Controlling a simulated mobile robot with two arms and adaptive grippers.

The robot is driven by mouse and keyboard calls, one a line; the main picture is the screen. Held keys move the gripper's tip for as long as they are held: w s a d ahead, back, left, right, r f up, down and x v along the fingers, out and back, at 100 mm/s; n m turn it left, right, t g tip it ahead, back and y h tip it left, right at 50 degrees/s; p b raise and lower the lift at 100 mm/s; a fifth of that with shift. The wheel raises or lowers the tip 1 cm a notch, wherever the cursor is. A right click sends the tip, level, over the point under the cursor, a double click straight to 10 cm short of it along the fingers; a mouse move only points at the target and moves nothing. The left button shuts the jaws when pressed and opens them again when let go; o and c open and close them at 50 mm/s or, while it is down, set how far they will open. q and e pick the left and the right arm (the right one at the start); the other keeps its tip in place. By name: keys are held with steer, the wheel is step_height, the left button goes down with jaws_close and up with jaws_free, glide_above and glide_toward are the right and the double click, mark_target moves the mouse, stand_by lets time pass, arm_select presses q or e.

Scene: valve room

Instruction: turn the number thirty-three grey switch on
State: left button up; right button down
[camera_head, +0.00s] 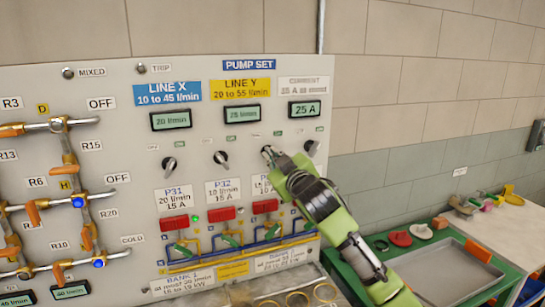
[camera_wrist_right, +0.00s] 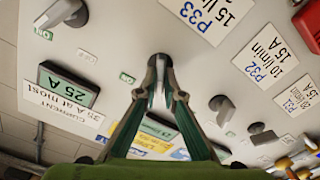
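The grey pump panel (camera_head: 130,210) carries a row of grey rotary switches. The P33 label (camera_wrist_right: 208,15) shows in the right wrist view, with the number thirty-three switch (camera_wrist_right: 160,62) beside it. My right gripper (camera_head: 268,151) is at that switch, third from the left in the head view. In the wrist view my right fingers (camera_wrist_right: 159,88) close in on both sides of its handle and appear shut on it. The fingers hide most of the handle, so its setting is unclear. My left gripper is in neither view.
The P31 switch (camera_head: 168,163) and P32 switch (camera_head: 221,158) are to the left; another grey switch (camera_head: 310,148) is close on the right. Red blocks (camera_head: 222,214) and small valves lie below. Pipework with orange handles (camera_head: 69,165) is at left. A green-edged bench (camera_head: 440,237) stands at right.

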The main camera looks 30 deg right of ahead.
steer(key=shift+m, duration=0.4)
steer(key=m+p, duration=0.1)
steer(key=m, duration=0.3)
steer(key=shift+d+r+m, duration=0.1)
steer(key=shift+m, duration=0.3)
steer(key=m+p, duration=0.2)
steer(key=m, duration=0.4)
steer(key=shift+d, duration=0.15)
steer(key=c, duration=2.2)
jaws_free()
steer(key=shift+o, duration=0.2)
steer(key=shift+s, duration=0.15)
steer(key=v, duration=1.1)
steer(key=shift+s, duration=0.4)
